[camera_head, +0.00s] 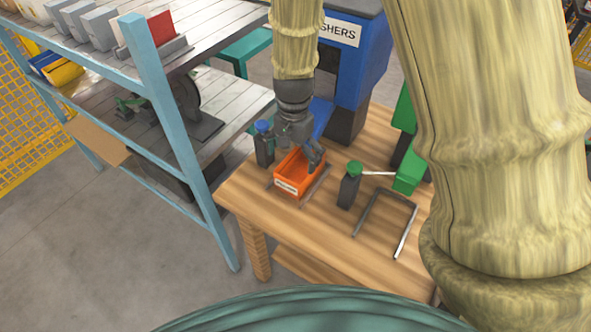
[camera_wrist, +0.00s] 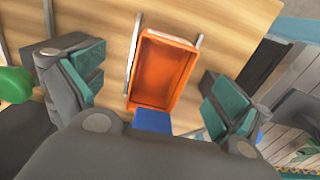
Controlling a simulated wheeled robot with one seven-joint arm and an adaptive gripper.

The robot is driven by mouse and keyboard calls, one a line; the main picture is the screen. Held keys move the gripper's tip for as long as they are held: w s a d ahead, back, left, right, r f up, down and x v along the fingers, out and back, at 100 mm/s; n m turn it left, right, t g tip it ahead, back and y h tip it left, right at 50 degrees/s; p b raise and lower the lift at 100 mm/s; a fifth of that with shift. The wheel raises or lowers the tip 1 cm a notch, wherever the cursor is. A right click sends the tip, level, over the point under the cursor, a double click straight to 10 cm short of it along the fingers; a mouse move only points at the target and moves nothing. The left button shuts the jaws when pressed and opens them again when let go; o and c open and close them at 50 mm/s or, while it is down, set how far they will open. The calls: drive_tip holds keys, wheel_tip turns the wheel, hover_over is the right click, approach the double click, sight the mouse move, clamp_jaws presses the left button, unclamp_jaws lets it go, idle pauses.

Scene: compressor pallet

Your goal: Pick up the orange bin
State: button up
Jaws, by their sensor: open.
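The orange bin (camera_head: 290,184) stands on the wooden table with a white label on its front. It looks empty in the wrist view (camera_wrist: 162,72). My gripper (camera_head: 303,150) is above the bin's rear part, pointing down. In the wrist view my gripper (camera_wrist: 150,100) has its two teal-padded fingers spread wide, one on each side of the bin, with nothing between them but the view of the bin. I cannot tell the exact height gap. The fingers partly hide the bin's back in the head view.
Metal rails (camera_wrist: 134,50) run along the bin's sides. A green-topped post (camera_head: 349,188) stands right of it, a blue-topped post (camera_head: 264,145) left. A blue washers dispenser (camera_head: 352,65) is behind. An empty metal frame (camera_head: 376,194) lies right. A blue shelf rack (camera_head: 165,110) stands left.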

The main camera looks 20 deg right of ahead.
sight(291, 178)
drive_tip(key=shift+w+f+p, duration=0.2)
drive_tip(key=shift+f+p, duration=0.15)
drive_tip(key=shift+f, duration=1.7)
drive_tip(key=shift+w+f+p, duration=0.2)
drive_tip(key=shift+f+p, duration=0.1)
drive_tip(key=shift+f, duration=1.8)
drive_tip(key=shift+w+f+p, duration=0.2)
drive_tip(key=shift+f+p, duration=0.15)
drive_tip(key=shift+f, duration=1.7)
drive_tip(key=c, duration=0.9)
